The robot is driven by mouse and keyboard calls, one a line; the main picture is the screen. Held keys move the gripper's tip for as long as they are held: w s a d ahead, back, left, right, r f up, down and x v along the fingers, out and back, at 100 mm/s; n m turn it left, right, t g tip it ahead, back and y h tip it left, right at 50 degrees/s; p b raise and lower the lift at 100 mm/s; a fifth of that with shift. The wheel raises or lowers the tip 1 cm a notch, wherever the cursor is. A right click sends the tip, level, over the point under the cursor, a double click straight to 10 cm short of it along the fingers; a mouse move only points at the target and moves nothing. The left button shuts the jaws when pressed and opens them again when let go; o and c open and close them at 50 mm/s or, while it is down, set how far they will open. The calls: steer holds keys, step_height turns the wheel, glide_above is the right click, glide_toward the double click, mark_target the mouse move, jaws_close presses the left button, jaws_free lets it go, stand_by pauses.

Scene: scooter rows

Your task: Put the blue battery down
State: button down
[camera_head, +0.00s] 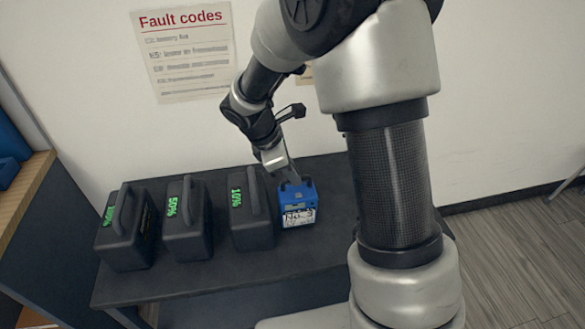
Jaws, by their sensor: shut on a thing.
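The blue battery (299,208) has a white label with handwriting that seems to read "No. 3". It is upright at the right end of a row of black batteries, close beside the one marked 10%. My gripper (287,174) reaches down from above and is shut on the blue battery at its top. The fingers are small in the picture and partly hidden. I cannot tell whether the battery's base touches the dark bench (180,288) or hangs just above it.
Black batteries with handles and green readings stand in a row: one marked 10% (252,222), one marked 50% (188,232), and a leftmost one (126,240). A "Fault codes" poster (186,52) hangs on the wall. A wooden-edged shelf (22,190) is at the left.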

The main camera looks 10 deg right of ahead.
steer(key=shift+r, duration=0.15)
steer(key=c, duration=2.2)
jaws_free()
steer(key=shift+f, duration=0.2)
steer(key=o, duration=0.4)
steer(key=shift+r, duration=0.15)
